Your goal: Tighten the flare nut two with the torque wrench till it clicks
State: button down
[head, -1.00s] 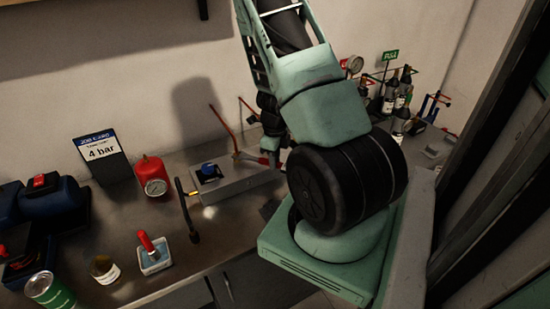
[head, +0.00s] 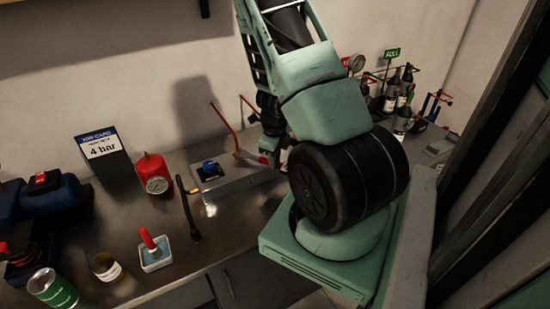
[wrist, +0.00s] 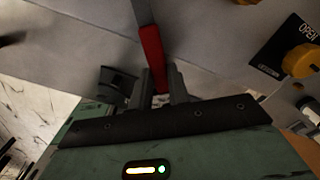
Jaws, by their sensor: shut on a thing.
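My gripper (wrist: 160,88) is shut on a red grip in the wrist view. The red grip (wrist: 152,48) continues into a grey shaft (wrist: 140,12) at the top edge, which looks like the torque wrench; its far end is out of view. In the head view my arm hides most of the gripper, beside a grey box with a blue knob (head: 209,166). Bent copper-coloured tubes (head: 225,128) rise behind that box. I cannot make out flare nut two or whether the wrench is on it.
A red tank with a gauge (head: 157,184), a job card reading 4 bar (head: 101,147), a black bar-like tool (head: 188,210), a red-handled brush-like item (head: 154,251) and a green can (head: 52,288) stand left. Bottles (head: 404,90) stand right. A yellow knob (wrist: 301,60) sits by an OPEN plate.

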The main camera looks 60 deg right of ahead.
jog(key=shift+s+a+m, duration=0.1)
jog(key=shift+a+m, duration=0.9)
jog(key=shift+a, duration=0.25)
dwell(0.7)
jog(key=shift+d+n, duration=0.9)
jog(key=shift+d, duration=0.25)
dwell(0.5)
jog(key=shift+s+d+b, duration=0.1)
jog(key=shift+s+b, duration=1.3)
jog(key=shift+s, duration=1)
jog(key=shift+r+p, duration=2.2)
jog(key=shift+r, duration=0.1)
jog(key=shift+s, duration=0.1)
